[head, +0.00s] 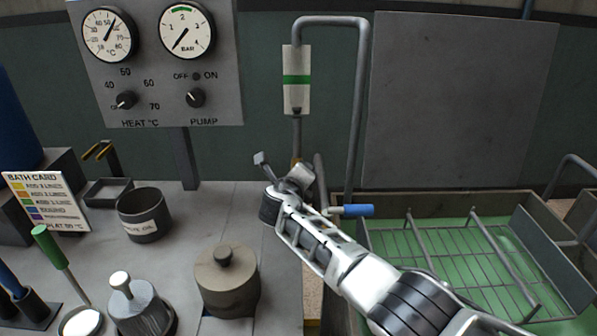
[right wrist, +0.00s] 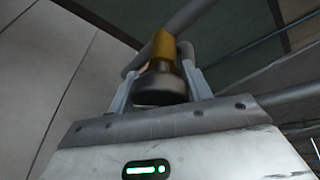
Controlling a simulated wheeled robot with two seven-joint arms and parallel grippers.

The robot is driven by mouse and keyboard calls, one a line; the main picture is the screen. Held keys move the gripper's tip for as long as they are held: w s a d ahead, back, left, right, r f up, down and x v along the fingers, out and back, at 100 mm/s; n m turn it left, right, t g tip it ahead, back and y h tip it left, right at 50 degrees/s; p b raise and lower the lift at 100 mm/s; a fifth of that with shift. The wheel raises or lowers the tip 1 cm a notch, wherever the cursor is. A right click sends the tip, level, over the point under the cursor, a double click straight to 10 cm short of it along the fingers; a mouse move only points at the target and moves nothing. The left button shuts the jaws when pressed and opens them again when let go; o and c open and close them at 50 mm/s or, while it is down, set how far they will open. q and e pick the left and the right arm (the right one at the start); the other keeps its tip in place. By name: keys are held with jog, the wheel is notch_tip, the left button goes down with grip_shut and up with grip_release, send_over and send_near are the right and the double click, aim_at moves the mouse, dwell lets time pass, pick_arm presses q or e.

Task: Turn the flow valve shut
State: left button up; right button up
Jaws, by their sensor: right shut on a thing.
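The flow valve shows in the right wrist view as a brass body (right wrist: 163,46) with a dark round knob (right wrist: 160,90) in front of it. My right gripper (right wrist: 160,84) is shut on this knob, one finger on each side. In the head view my right gripper (head: 283,172) reaches in from the lower right to the pipe foot below the sight tube (head: 296,80) with the green band. There it hides most of the valve; only a bit of brass shows. My left gripper is not in view.
A blue-handled lever (head: 352,210) sits just right of my right gripper. A green tank with a wire rack (head: 450,250) lies to the right. A panel (head: 160,105) with gauges and HEAT and PUMP knobs stands at upper left. A pot (head: 143,212) and lidded vessels crowd the bench.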

jog(key=shift+m+y, duration=0.8)
jog(key=shift+m, duration=0.3)
jog(key=o, duration=1)
jog(key=shift+c, duration=0.2)
jog(key=shift+s+a, duration=0.1)
jog(key=shift+s, duration=0.05)
jog(key=v, duration=1.5)
jog(key=shift+s+r, duration=0.2)
jog(key=shift+s, duration=0.05)
